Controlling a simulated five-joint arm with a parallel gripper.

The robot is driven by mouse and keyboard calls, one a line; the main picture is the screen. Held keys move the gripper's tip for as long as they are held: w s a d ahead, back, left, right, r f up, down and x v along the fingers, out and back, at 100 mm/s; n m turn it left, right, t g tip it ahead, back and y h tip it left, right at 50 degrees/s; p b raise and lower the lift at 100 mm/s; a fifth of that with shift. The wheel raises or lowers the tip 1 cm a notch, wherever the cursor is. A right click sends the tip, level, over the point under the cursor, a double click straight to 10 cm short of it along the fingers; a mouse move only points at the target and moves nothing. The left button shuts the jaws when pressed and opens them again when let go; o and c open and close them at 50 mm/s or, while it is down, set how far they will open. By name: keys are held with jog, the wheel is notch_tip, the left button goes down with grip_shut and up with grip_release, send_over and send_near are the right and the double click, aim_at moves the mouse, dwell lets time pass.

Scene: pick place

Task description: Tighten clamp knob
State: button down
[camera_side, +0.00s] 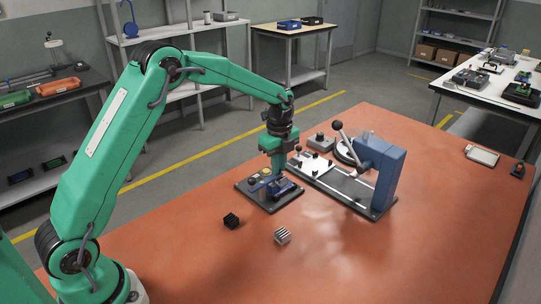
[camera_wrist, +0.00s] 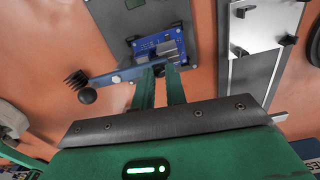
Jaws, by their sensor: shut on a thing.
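A dark fixture plate (camera_side: 277,206) lies on the orange table with a blue circuit board (camera_side: 292,188) on it. The board (camera_wrist: 155,45) and its silver blocks also show in the wrist view. My gripper (camera_side: 275,172) points down over the plate.
A blue press stand (camera_side: 383,170) with a black-ball lever (camera_side: 338,126) stands close to the right on a grey base. The table's front right is clear.

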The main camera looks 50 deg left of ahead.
jog(key=c, duration=1.5)
grip_release()
jog(key=shift+r, duration=0.25)
jog(key=shift+o, duration=0.5)
jog(key=shift+f, duration=0.15)
notch_tip(320, 180, up, 8)
jog(key=shift+f, duration=0.2)
jog(key=shift+r, duration=0.15)
